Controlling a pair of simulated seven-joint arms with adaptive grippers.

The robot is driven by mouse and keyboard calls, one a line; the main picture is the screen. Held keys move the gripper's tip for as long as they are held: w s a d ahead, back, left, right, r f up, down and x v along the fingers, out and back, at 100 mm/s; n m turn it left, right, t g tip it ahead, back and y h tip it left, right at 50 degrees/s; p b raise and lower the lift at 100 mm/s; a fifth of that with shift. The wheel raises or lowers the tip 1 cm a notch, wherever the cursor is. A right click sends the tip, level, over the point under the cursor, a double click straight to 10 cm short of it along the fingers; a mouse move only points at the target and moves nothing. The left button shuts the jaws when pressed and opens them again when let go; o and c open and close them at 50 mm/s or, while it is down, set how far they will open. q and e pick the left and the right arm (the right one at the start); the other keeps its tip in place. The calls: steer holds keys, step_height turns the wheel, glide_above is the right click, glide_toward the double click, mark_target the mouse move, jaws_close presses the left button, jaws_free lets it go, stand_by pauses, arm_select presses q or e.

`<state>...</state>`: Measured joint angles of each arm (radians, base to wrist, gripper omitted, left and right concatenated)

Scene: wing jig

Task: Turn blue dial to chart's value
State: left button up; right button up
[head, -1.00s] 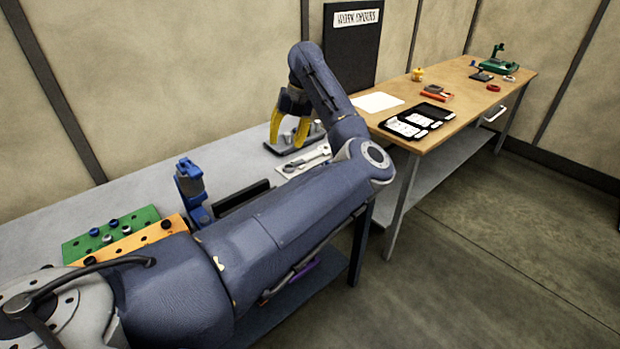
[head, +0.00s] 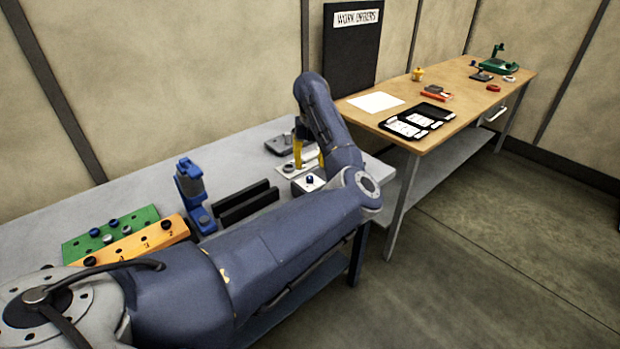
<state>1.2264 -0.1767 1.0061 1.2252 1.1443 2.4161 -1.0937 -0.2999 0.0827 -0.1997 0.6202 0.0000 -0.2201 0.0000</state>
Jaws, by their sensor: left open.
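A small blue dial (head: 310,180) stands on the pale top of a small box (head: 297,190) near the right end of the grey bench. My left gripper (head: 309,164) has yellow fingers and is open. It points down just behind the dial in the picture, and I see no contact with it. My left arm hides part of the gripper and the box's right side. The dial's marks are too small to read. I cannot tell which sheet is the chart; a blank-looking white sheet (head: 376,102) lies on the wooden table. My right gripper is not in view.
A blue upright device (head: 190,185), black slotted blocks (head: 248,204), a green plate (head: 80,247) and an orange numbered strip (head: 150,238) stand along the bench. A grey tool (head: 280,147) lies behind the gripper. A dark "work orders" board (head: 350,55) stands behind.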

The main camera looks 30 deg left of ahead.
mark_target(310, 177)
arm_select(q)
steer(key=shift+f, duration=3.25)
steer(key=shift+c, duration=0.4)
jaws_close()
